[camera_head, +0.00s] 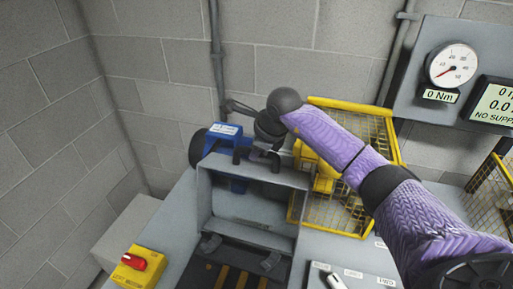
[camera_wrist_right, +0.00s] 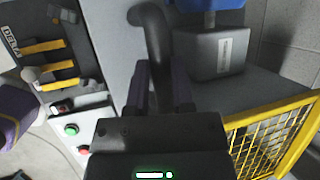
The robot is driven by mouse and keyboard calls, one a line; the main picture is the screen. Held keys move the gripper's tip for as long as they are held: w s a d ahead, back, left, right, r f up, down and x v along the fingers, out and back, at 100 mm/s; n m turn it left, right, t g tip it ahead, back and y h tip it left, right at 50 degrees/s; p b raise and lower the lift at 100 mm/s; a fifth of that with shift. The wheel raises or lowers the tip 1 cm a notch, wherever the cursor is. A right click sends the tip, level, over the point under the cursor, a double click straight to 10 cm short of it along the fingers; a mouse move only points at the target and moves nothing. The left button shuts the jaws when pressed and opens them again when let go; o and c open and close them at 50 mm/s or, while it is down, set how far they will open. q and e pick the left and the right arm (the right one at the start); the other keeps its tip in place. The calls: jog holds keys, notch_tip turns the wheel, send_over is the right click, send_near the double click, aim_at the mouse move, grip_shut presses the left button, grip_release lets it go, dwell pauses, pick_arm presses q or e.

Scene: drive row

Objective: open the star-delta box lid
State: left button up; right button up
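The grey star-delta box lid (camera_head: 250,207) stands raised at the back of the box in the head view. Below it the dark box interior (camera_head: 232,257) with yellow strips is exposed. In the wrist view the lid (camera_wrist_right: 112,40) is seen edge-on, with the DELTA label and yellow links (camera_wrist_right: 50,47) to its left. My right gripper (camera_head: 264,148) is at the lid's top edge. Its fingers (camera_wrist_right: 160,92) lie either side of the black bar handle (camera_wrist_right: 153,30) and look closed on it.
A blue motor (camera_head: 222,131) stands behind the lid. A yellow mesh guard (camera_head: 335,210) stands close on the right, beneath my right arm. A yellow switch box with a red knob (camera_head: 133,262) is at front left. A gauge (camera_head: 452,65) hangs at upper right.

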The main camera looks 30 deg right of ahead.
grip_shut()
dwell(0.3)
dwell(0.7)
